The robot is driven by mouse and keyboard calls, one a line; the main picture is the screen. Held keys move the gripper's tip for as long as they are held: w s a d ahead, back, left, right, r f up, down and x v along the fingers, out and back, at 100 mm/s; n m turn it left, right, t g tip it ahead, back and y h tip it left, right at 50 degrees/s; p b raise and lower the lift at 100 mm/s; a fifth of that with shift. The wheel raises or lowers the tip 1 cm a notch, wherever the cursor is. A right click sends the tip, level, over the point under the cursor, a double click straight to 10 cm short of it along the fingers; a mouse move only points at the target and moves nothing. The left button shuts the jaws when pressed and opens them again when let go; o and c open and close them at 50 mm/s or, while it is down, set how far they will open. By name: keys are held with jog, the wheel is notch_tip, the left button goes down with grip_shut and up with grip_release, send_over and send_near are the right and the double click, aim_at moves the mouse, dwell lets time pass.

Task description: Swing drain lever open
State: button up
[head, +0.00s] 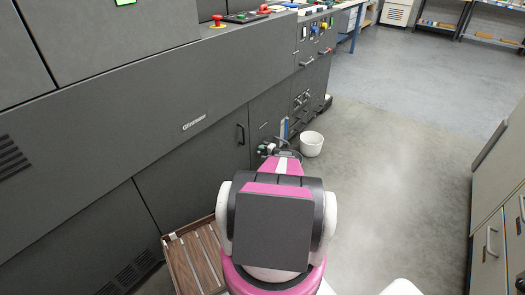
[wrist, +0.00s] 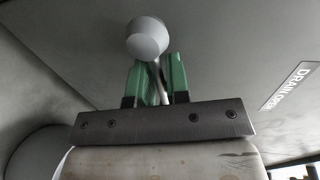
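In the wrist view the drain lever shows as a pale round knob (wrist: 148,38) on a thin metal shaft, at the upper middle. My gripper (wrist: 160,75) has two green fingers, one on each side of the shaft, just below the knob. Whether the fingers press on the shaft or stand slightly apart from it I cannot tell. A label reading "DRAIN OPEN" (wrist: 287,85) is on the dark panel to the right of the lever. In the head view my gripper is low beside the machine's front, mostly hidden by my arm, and the lever cannot be made out.
The long dark grey machine (head: 120,120) runs along the left. A white bucket (head: 311,144) stands on the floor right of my gripper. A slatted wooden pallet or crate (head: 190,262) lies at lower left. Cabinets (head: 497,225) stand at right, with open floor (head: 400,150) between.

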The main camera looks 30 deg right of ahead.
aim_at(263, 136)
grip_shut()
jog(key=shift+r, duration=0.1)
jog(key=r+m, duration=0.1)
jog(key=r+m+y, duration=0.1)
jog(key=m, duration=0.1)
jog(key=shift+d+m, duration=0.2)
jog(key=shift+m, duration=0.1)
jog(key=m, duration=0.1)
jog(key=d+r+m+y, duration=0.1)
jog(key=m, duration=0.1)
jog(key=r+m, duration=0.1)
jog(key=shift+w+d+m+y, duration=0.25)
jog(key=shift+w+m+y, duration=0.05)
jog(key=shift+w, duration=0.05)
jog(key=m, duration=0.1)
jog(key=d+m, duration=0.1)
jog(key=r+m, duration=0.1)
jog(key=shift+w+d+y, duration=0.25)
jog(key=shift+w+y, duration=0.05)
jog(key=shift+y, duration=0.1)
jog(key=shift+w+d+r+m+y, duration=0.15)
jog(key=shift+d+m, duration=0.3)
jog(key=shift+m, duration=0.65)
jog(key=shift+w+d+r+m+y, duration=0.15)
jog(key=shift+d+m, duration=0.3)
jog(key=shift+m, duration=0.65)
jog(key=shift+f, duration=0.1)
jog(key=o, duration=0.6)
grip_release()
jog(key=shift+c, duration=0.2)
